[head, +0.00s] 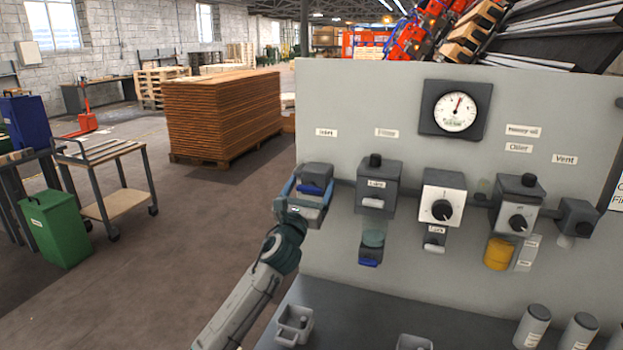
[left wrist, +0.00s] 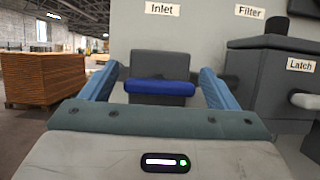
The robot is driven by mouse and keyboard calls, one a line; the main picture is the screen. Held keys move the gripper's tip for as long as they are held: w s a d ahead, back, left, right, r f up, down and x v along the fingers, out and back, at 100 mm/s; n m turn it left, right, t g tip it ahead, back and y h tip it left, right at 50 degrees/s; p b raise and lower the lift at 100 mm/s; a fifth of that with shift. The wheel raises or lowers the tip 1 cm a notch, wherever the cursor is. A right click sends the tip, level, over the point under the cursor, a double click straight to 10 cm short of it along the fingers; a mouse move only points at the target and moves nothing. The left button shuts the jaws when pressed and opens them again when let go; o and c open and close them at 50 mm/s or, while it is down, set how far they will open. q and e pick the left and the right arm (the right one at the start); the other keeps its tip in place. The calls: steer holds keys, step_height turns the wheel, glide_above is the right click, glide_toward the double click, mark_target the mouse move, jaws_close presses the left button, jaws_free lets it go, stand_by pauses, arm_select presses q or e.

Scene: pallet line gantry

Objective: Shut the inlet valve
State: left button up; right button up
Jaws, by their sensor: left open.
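The inlet valve (head: 317,172) is a dark grey block with a blue lever (head: 309,189) at the left end of the panel's row of units, below the label "Inlet". In the left wrist view the inlet valve (left wrist: 160,65) is straight ahead, and its blue lever (left wrist: 160,87) lies level across its lower front. My left gripper (head: 308,190) is open, with its blue fingers to the left and right of the lever; I cannot tell whether they touch the valve. The right gripper is not in view.
The filter unit (head: 378,185) stands close to the right of the inlet valve. Regulators with black knobs and a round gauge (head: 456,111) are further right. A grey shelf (head: 360,322) with small bins and cylinders is below. Open floor lies to the left.

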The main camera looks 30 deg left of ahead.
arm_select(q)
steer(key=shift+w+a+r, duration=0.2)
steer(key=shift+w+r, duration=0.05)
steer(key=shift+w, duration=0.4)
steer(key=c, duration=1)
